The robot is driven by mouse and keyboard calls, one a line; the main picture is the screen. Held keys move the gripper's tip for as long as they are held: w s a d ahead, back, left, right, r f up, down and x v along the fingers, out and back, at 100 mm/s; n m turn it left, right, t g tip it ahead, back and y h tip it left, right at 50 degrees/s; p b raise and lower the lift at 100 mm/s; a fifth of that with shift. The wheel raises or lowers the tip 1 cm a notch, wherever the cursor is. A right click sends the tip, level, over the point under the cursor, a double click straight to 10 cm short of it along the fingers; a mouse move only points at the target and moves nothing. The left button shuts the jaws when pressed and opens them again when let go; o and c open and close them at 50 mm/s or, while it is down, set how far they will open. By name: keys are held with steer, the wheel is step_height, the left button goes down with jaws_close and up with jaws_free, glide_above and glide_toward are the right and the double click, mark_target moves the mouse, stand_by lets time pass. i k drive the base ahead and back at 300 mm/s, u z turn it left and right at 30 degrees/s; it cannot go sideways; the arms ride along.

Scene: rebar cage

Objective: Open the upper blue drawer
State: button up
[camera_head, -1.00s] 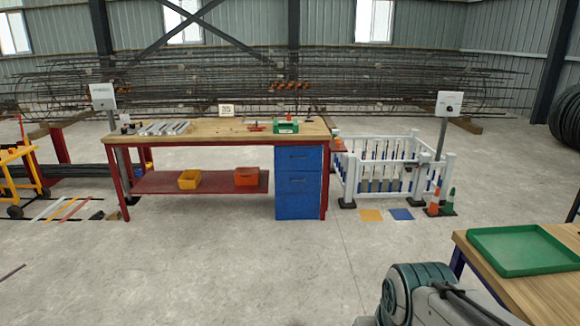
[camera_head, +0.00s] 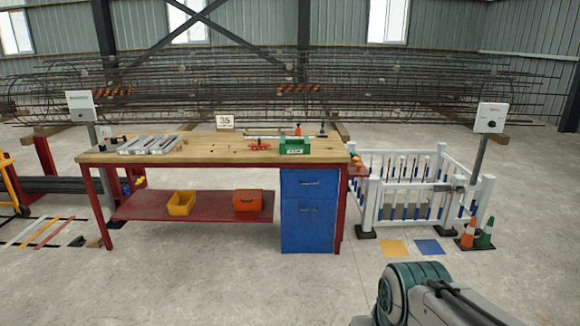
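The upper blue drawer (camera_head: 309,183) is at the top of a blue cabinet under the right end of the workbench. It has a small horizontal handle and looks closed. The lower blue drawer (camera_head: 308,225) is beneath it and also looks closed. My arm shows at the bottom right of the head view, well short of the cabinet. My gripper is out of view.
The wooden workbench (camera_head: 205,151) has a red shelf (camera_head: 150,206) holding a yellow bin (camera_head: 181,203) and an orange box (camera_head: 247,200). A white fence (camera_head: 415,198) and cones (camera_head: 469,232) stand to the right. The floor (camera_head: 230,285) before the bench is clear.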

mark_target(295, 185)
steer(key=i, duration=3.45)
steer(key=z, duration=0.05)
